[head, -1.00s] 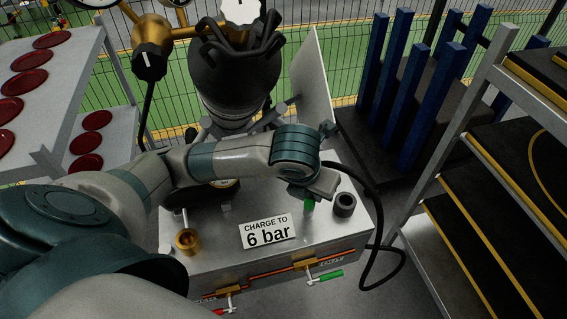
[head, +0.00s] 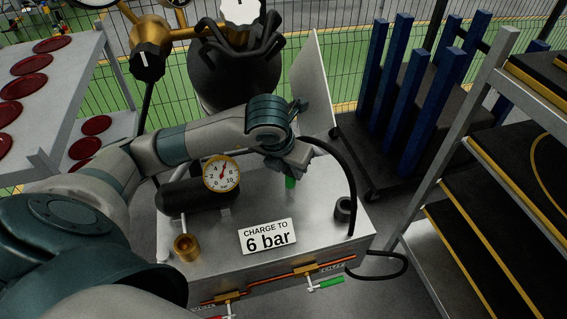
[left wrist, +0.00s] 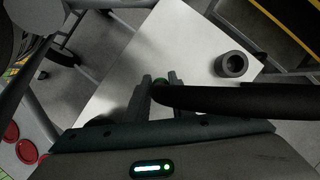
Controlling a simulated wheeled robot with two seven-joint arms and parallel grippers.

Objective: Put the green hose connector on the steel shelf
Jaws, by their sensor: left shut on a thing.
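My left gripper (head: 292,172) is shut on the green hose connector (head: 290,183), which hangs below the fingers over the steel top (head: 215,262) of the cabinet. A black hose (head: 349,175) runs from the gripper to the right and down past the cabinet's right side. In the left wrist view a bit of the green connector (left wrist: 159,79) shows between the fingers (left wrist: 158,92), with the hose (left wrist: 230,99) leading right. Most of the connector is hidden by the gripper. My right gripper is not in view.
A dark round socket (head: 343,209), a brass fitting (head: 187,247), a pressure gauge (head: 221,174) and a "CHARGE TO 6 bar" sign (head: 267,236) stand on the steel top. A valve with a green handle (head: 326,282) is on its front. Racks flank both sides.

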